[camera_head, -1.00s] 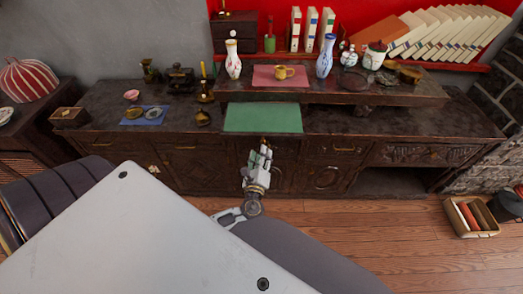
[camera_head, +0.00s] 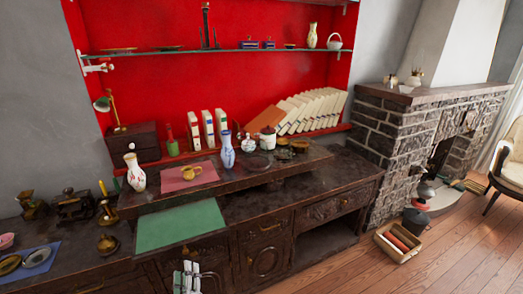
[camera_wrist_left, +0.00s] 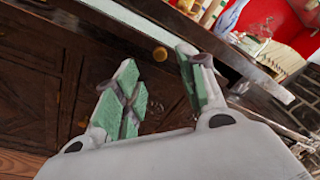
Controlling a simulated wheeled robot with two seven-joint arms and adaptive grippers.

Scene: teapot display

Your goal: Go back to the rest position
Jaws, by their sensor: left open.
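My left gripper (camera_head: 186,278) shows at the bottom of the head view, in front of the dark wooden cabinet and below the green mat. In the left wrist view its two green-padded fingers (camera_wrist_left: 160,85) are spread apart with nothing between them. Cabinet doors and a round brass knob (camera_wrist_left: 160,54) lie beyond the fingers. A small yellow teapot (camera_head: 191,172) stands on the pink mat (camera_head: 176,184) on the raised shelf of the cabinet, apart from the gripper. The green mat (camera_head: 180,226) is bare. My right gripper is not in view.
The cabinet top also holds a white vase (camera_head: 135,173), a blue-and-white vase (camera_head: 227,150) and a blue mat (camera_head: 40,262) with dishes. Books (camera_head: 310,110) lean behind. A box (camera_head: 398,243) sits on the floor by the brick fireplace (camera_head: 405,130). The wooden floor (camera_head: 340,275) is open at the right.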

